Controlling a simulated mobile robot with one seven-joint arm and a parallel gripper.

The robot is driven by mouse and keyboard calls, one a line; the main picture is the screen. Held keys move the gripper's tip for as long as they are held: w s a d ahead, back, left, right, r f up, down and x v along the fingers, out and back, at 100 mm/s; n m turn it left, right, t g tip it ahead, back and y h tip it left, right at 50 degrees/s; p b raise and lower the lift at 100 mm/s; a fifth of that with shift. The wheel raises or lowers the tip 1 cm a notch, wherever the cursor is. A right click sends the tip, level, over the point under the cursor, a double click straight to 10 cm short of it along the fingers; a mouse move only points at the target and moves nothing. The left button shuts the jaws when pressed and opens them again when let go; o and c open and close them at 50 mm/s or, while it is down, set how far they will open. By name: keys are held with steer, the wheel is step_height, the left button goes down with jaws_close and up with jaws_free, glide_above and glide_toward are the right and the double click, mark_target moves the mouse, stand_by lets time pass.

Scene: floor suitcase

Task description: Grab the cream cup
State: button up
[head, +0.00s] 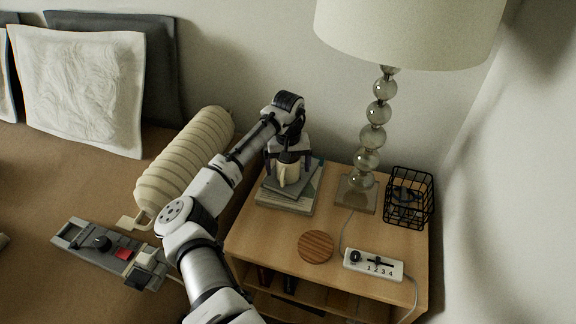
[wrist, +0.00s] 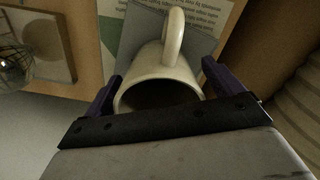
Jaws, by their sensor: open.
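The cream cup (head: 289,174) stands on a small stack of grey books (head: 297,196) on the wooden nightstand. It also shows in the wrist view (wrist: 162,84), with its opening towards the camera and its handle pointing up in the picture. My gripper (head: 287,162) is over the cup from above. In the wrist view my gripper's dark fingers (wrist: 160,88) are open, one on each side of the cup's rim. I cannot tell whether either finger touches the cup. The cup's far wall base is hidden.
On the nightstand (head: 276,236) are a lamp with a glass-ball stem (head: 373,137), a black wire basket (head: 409,198), a round wooden coaster (head: 316,246) and a white power strip (head: 373,264). A ribbed cream bolster (head: 184,165) lies close left of my arm.

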steer(key=shift+f, duration=0.7)
steer(key=c, duration=1.2)
steer(key=shift+c, duration=0.2)
steer(key=shift+r, duration=0.1)
